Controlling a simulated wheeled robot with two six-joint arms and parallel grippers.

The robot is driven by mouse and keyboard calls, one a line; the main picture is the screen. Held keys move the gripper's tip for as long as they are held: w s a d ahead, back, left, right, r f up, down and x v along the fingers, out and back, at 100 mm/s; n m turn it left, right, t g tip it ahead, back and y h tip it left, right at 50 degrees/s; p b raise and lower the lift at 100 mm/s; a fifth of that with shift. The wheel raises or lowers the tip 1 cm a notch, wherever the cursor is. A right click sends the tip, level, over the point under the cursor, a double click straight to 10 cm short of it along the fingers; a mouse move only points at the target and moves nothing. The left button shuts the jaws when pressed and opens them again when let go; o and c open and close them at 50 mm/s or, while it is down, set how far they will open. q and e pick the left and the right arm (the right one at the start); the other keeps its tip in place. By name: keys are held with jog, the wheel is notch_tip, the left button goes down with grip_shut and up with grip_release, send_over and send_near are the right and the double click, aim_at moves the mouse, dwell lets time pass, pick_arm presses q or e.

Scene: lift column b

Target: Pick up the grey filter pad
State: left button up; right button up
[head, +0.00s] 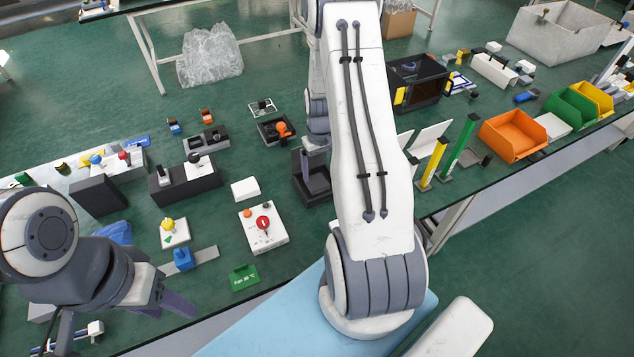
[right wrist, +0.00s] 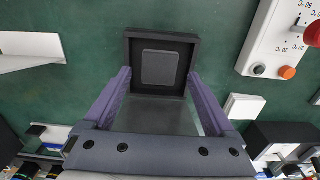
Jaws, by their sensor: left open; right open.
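The grey filter pad (right wrist: 159,67) looks like a flat rounded square lying in a square black tray (right wrist: 131,52) in the right wrist view. In the head view the black tray (head: 318,191) stands mid-bench beside my right arm; the pad is not clear there. My right gripper (right wrist: 158,76) is open, its two purple fingers pointing towards the tray, with tips near its side walls. Nothing is held; whether the tips touch the tray is unclear. In the head view my right gripper (head: 314,163) is partly hidden by my arm. My left gripper (head: 170,291) is open and empty at the lower left.
A white box with a red knob (head: 264,228) and a small white block (head: 245,189) lie left of the tray. A green card (head: 244,277) lies near the front edge. Yellow and green posts (head: 433,163) and an orange bin (head: 512,136) stand to the right.

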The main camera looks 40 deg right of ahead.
aim_at(319, 185)
jog(key=f+p, duration=0.1)
jog(key=f, duration=0.4)
jog(key=shift+w+f, duration=0.2)
jog(key=shift+f, duration=0.45)
jog(key=c, duration=1.1)
jog(key=shift+r, duration=0.1)
